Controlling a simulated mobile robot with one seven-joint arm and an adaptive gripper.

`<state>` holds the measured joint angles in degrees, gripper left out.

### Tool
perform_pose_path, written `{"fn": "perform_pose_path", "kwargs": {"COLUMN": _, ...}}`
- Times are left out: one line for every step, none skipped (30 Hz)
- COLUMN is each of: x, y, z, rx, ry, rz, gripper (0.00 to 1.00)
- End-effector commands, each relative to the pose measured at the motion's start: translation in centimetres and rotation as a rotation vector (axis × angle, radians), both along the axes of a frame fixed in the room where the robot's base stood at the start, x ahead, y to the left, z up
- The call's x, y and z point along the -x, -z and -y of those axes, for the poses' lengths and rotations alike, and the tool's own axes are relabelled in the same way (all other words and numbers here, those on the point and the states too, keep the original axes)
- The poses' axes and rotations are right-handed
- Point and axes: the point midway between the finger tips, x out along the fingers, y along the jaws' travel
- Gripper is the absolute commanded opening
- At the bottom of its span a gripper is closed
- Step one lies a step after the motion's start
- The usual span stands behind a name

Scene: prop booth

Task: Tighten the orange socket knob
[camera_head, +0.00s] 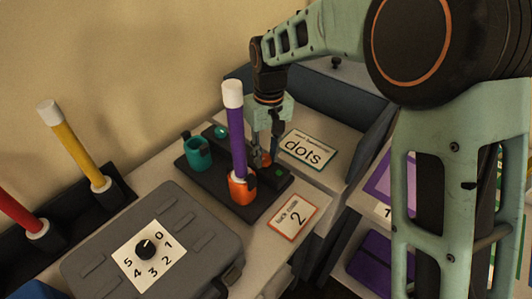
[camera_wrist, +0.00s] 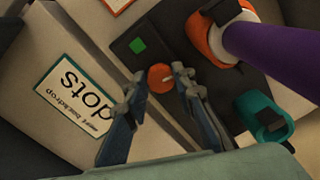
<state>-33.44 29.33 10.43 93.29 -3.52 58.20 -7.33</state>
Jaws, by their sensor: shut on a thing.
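The orange socket knob (camera_wrist: 158,76) is a small round knob with a pale pointer line, on the black base plate (camera_head: 211,176). My gripper (camera_wrist: 160,82) has one fingertip on each side of the knob and is shut on it. In the head view my gripper (camera_head: 262,158) comes down from above behind the purple tube (camera_head: 236,130), and only a bit of orange shows by the fingers. The orange socket (camera_head: 242,190) holds the purple, white-capped tube upright. A green square (camera_wrist: 138,45) is lit beside the knob.
An empty teal socket (camera_head: 198,154) and a teal knob (camera_head: 221,131) share the plate. A "dots" card (camera_head: 306,150) and a "2" card (camera_head: 293,216) lie nearby. A grey case (camera_head: 190,220) with a numbered dial stands in front. Yellow (camera_head: 70,145) and red tubes stand at left.

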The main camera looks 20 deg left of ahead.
Motion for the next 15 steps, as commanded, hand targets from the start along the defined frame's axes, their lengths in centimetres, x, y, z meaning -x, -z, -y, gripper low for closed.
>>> {"fn": "perform_pose_path", "kwargs": {"x": 0.00, "y": -0.13, "z": 0.00, "rx": 0.000, "ry": 0.039, "rz": 0.000, "gripper": 0.00}}
{"fn": "perform_pose_path", "kwargs": {"x": -0.01, "y": -0.13, "z": 0.00, "rx": 0.000, "ry": 0.064, "rz": 0.000, "gripper": 0.00}}
{"fn": "perform_pose_path", "kwargs": {"x": -0.02, "y": -0.12, "z": -0.01, "rx": -0.001, "ry": 0.094, "rz": 0.001, "gripper": 0.00}}
{"fn": "perform_pose_path", "kwargs": {"x": -0.02, "y": -0.12, "z": -0.01, "rx": -0.001, "ry": 0.115, "rz": 0.001, "gripper": 0.00}}
{"fn": "perform_pose_path", "kwargs": {"x": -0.02, "y": -0.11, "z": -0.02, "rx": -0.002, "ry": 0.132, "rz": 0.001, "gripper": 0.00}}
{"fn": "perform_pose_path", "kwargs": {"x": -0.02, "y": -0.10, "z": -0.02, "rx": -0.001, "ry": 0.153, "rz": 0.001, "gripper": 0.00}}
{"fn": "perform_pose_path", "kwargs": {"x": -0.01, "y": -0.09, "z": -0.03, "rx": -0.002, "ry": 0.163, "rz": 0.001, "gripper": 0.00}}
{"fn": "perform_pose_path", "kwargs": {"x": -0.01, "y": -0.08, "z": -0.03, "rx": -0.001, "ry": 0.172, "rz": 0.001, "gripper": 0.00}}
{"fn": "perform_pose_path", "kwargs": {"x": -0.01, "y": -0.07, "z": -0.04, "rx": -0.002, "ry": 0.179, "rz": 0.001, "gripper": 0.00}}
{"fn": "perform_pose_path", "kwargs": {"x": -0.01, "y": -0.07, "z": -0.04, "rx": -0.002, "ry": 0.182, "rz": 0.001, "gripper": 0.00}}
{"fn": "perform_pose_path", "kwargs": {"x": -0.01, "y": -0.06, "z": -0.04, "rx": -0.002, "ry": 0.183, "rz": 0.001, "gripper": 0.00}}
{"fn": "perform_pose_path", "kwargs": {"x": -0.01, "y": -0.06, "z": -0.04, "rx": -0.002, "ry": 0.183, "rz": 0.001, "gripper": 0.00}}
{"fn": "perform_pose_path", "kwargs": {"x": -0.01, "y": -0.06, "z": -0.04, "rx": -0.002, "ry": 0.182, "rz": 0.001, "gripper": 0.00}}
{"fn": "perform_pose_path", "kwargs": {"x": -0.01, "y": -0.06, "z": -0.04, "rx": -0.002, "ry": 0.182, "rz": 0.001, "gripper": 0.00}}
{"fn": "perform_pose_path", "kwargs": {"x": -0.02, "y": -0.06, "z": -0.05, "rx": -0.002, "ry": 0.182, "rz": 0.001, "gripper": 0.00}}
